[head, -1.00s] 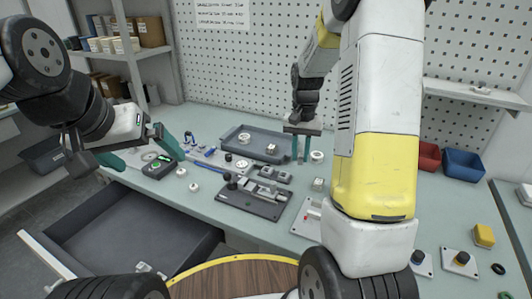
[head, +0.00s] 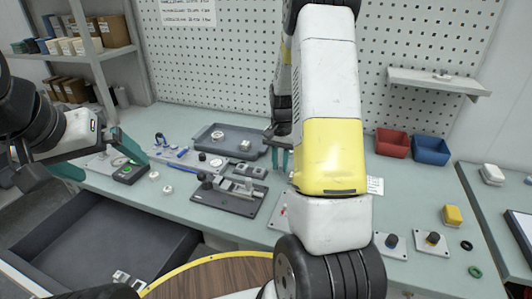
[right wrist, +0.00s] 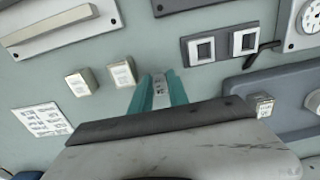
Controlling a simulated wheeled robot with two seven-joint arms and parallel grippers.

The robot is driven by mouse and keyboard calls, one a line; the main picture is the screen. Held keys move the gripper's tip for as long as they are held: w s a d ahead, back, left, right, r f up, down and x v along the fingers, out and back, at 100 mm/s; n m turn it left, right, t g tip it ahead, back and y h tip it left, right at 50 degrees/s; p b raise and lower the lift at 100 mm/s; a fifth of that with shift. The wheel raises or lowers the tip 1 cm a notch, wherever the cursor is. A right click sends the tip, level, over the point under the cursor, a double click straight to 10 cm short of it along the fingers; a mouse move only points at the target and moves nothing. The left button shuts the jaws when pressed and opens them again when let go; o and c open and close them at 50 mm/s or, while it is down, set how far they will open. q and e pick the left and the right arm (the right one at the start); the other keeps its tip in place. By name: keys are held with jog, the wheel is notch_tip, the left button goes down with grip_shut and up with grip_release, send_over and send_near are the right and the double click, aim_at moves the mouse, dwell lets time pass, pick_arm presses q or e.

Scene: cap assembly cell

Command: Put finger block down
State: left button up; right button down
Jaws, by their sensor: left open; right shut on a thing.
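My right gripper (head: 279,158) points down over the table, right of the black fixture plate (head: 222,200) and the grey tray (head: 258,153). In the right wrist view its teal fingers (right wrist: 160,92) are shut on a small light-grey piece, the finger block (right wrist: 160,86). The fingers hide most of it. I cannot tell whether it touches the table. Two similar small blocks (right wrist: 82,82) (right wrist: 122,72) stand on the table left of the fingers. My left gripper (head: 97,158) is open and empty at the left, over the table's front edge.
Red (head: 392,143) and blue (head: 431,149) bins stand at the back right. An open drawer (head: 100,240) juts out at front left. Another small block (right wrist: 262,106) is at the grey tray.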

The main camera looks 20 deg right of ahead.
jog(key=shift+f, duration=0.1)
jog(key=c, duration=1.3)
grip_release()
jog(key=shift+o, duration=0.2)
